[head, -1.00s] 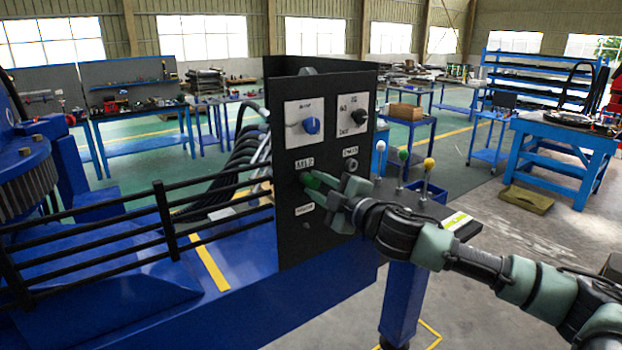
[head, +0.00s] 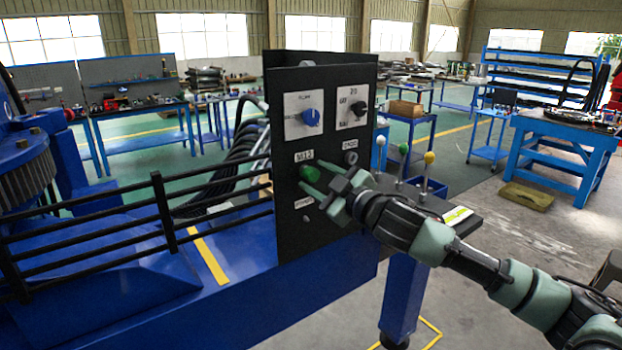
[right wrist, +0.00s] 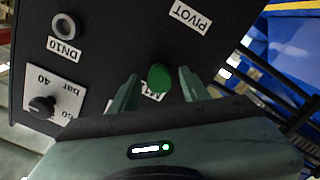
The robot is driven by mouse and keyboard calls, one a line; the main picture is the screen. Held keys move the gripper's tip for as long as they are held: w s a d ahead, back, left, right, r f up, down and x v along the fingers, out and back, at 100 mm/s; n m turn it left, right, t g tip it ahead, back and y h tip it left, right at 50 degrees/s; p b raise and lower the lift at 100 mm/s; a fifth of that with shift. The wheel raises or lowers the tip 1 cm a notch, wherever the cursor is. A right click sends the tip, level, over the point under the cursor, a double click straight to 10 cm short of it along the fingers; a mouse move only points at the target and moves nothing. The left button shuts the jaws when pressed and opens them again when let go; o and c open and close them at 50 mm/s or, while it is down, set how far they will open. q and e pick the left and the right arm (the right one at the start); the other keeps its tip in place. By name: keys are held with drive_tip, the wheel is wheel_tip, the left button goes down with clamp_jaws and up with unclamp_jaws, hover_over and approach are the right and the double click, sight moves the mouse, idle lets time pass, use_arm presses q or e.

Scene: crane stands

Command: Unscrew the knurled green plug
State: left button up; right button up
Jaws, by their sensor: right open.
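The green plug (head: 309,173) sits in the black panel (head: 290,238) under a white label reading M12. In the right wrist view the plug (right wrist: 159,77) shows its round green face between my two fingers. My right gripper (head: 313,188) is open, its fingertips close to the panel around or just short of the plug; I cannot tell how deep they reach. In the right wrist view the gripper (right wrist: 158,90) has one finger on each side of the plug, with a gap on both sides. My left gripper is out of view.
The panel also carries a blue knob (head: 311,118), a black knob (head: 359,107) and a grey port (head: 350,158) labelled DN10. Levers with white, green and yellow balls (head: 429,158) stand right of the panel. Black railings (head: 160,215) run to the left.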

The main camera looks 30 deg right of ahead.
drive_tip(key=m, duration=0.6)
drive_tip(key=shift+m, duration=0.3)
drive_tip(key=m+p, duration=0.1)
drive_tip(key=m, duration=0.2)
drive_tip(key=shift+r+m+p, duration=0.15)
drive_tip(key=shift+m+p, duration=0.2)
drive_tip(key=shift+m, duration=0.05)
drive_tip(key=m+p, duration=0.2)
drive_tip(key=shift+r+m, duration=0.15)
drive_tip(key=shift+m, duration=0.25)
drive_tip(key=shift+m+p, duration=0.3)
drive_tip(key=shift+m, duration=0.4)
drive_tip(key=shift+f+m+b, duration=0.2)
drive_tip(key=shift+m+b, duration=0.1)
drive_tip(key=shift+m, duration=0.1)
drive_tip(key=m, duration=1)
drive_tip(key=shift+a, duration=0.1)
